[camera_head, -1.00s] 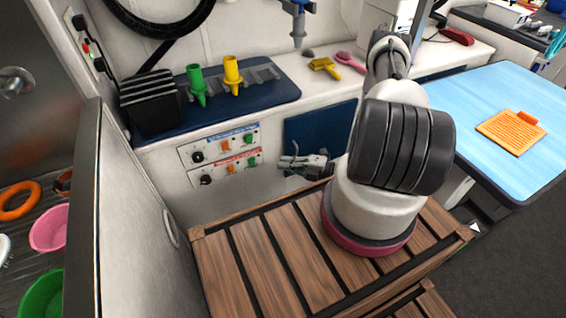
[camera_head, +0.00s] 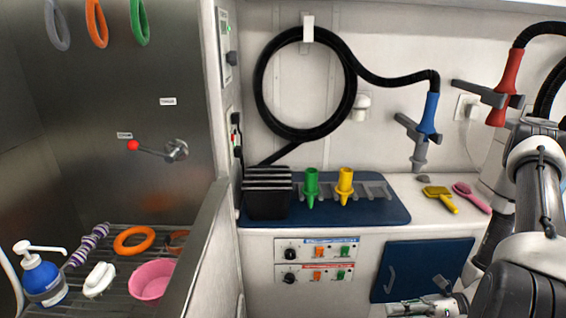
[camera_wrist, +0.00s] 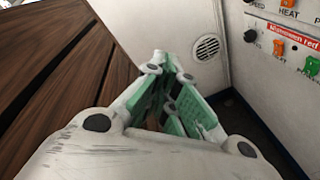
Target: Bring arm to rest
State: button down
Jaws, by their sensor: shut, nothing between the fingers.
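My gripper (camera_wrist: 172,98) fills the middle of the wrist view, its green-padded fingers drawn together with nothing between them. In the head view my gripper (camera_head: 400,307) shows at the bottom edge, low in front of the white cabinet and just below the dark blue door (camera_head: 422,270). My arm runs down the right edge of the head view, partly cut off.
Brown wooden slats (camera_wrist: 60,60) lie left in the wrist view; a white panel with a round vent (camera_wrist: 207,47) is close ahead. A control panel (camera_head: 316,262) is on the cabinet front. A blue mat (camera_head: 385,212) holds green (camera_head: 311,187) and yellow (camera_head: 345,186) nozzles.

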jog(key=s+d+r+n+g+h, duration=0.1)
jog(key=d+r+n+g+h, duration=0.1)
jog(key=d+r+n+h, duration=0.6)
jog(key=s+d+r+n+g+h, duration=0.2)
jog(key=d+r+n+g+h, duration=0.1)
jog(key=r+n, duration=0.95)
jog(key=a+r+n+t+h, duration=0.3)
jog(key=r+n+t, duration=0.4)
jog(key=r, duration=1.2)
jog(key=shift+s+t+h, duration=0.25)
jog(key=shift+t+h, duration=0.55)
jog(key=shift+a+r, duration=0.1)
